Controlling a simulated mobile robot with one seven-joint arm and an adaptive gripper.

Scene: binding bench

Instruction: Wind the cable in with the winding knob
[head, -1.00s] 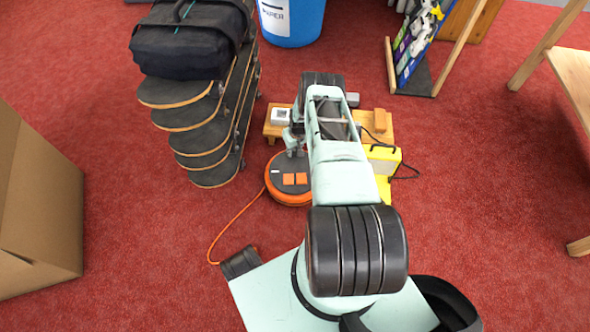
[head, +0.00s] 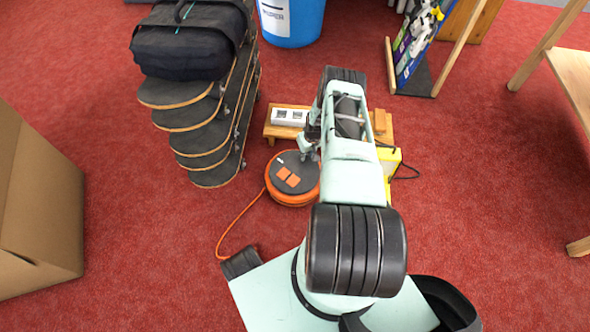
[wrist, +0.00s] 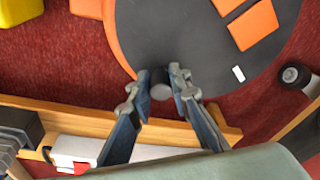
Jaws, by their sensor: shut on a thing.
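The cable reel (head: 291,186) lies flat on the red carpet, with an orange body, a dark round face and orange squares on it. In the wrist view, the dark reel face (wrist: 190,40) fills the upper middle. My gripper (wrist: 160,88) is shut on the winding knob (wrist: 160,90), a small grey-black cylinder near the face's edge. In the head view, my gripper (head: 306,152) is at the reel's upper right edge, and the knob is hidden. The orange cable (head: 236,226) runs from the reel's left side across the carpet towards my base.
A low wooden bench (head: 272,132) with a white socket block (head: 288,117) stands just behind the reel. A yellow object (head: 390,160) is right of my arm. Stacked skateboards (head: 215,165) stand to the left, a cardboard box (head: 40,200) further left. Carpet between box and reel is mostly clear.

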